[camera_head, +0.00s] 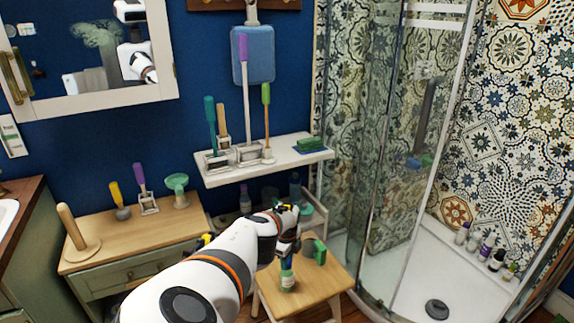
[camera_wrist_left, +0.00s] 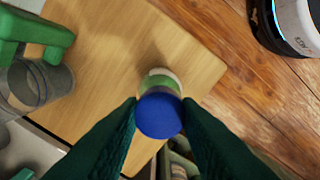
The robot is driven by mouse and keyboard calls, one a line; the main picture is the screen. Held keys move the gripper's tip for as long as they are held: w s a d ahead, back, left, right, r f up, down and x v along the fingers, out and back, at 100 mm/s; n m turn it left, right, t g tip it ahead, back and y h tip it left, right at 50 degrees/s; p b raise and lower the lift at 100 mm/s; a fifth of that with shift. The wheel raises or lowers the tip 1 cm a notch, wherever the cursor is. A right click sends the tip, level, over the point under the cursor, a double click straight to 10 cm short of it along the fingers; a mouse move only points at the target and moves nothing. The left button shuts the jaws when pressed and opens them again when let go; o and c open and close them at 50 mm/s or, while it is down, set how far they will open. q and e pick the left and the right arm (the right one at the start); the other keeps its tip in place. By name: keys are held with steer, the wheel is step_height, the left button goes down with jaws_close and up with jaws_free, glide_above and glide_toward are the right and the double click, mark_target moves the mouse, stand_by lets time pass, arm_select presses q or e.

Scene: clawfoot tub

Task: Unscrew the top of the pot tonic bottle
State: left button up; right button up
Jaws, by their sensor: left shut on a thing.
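The pot tonic bottle (camera_head: 287,279) stands on the small wooden stool (camera_head: 312,292) under my left gripper (camera_head: 287,258). In the left wrist view the bottle (camera_wrist_left: 161,80) shows a pale and green body below its round blue top (camera_wrist_left: 158,116). The dark fingers of my left gripper (camera_wrist_left: 160,112) are shut on the blue top, one on each side. The bottle looks roughly upright, its lower part partly hidden beneath the top in the wrist view. I cannot see whether the top has turned. My right gripper is in neither view.
A green object (camera_head: 316,250) stands on the stool close to the bottle; it also shows in the left wrist view (camera_wrist_left: 38,38), beside a grey cup-like part (camera_wrist_left: 38,85). A wall shelf (camera_head: 310,157) with brushes and a glass shower enclosure (camera_head: 385,180) stand beyond.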

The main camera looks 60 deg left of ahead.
arm_select(q)
steer(key=shift+r+p, duration=0.95)
steer(key=shift+r, duration=0.1)
steer(key=shift+r+p, duration=2.5)
steer(key=shift+f, duration=0.1)
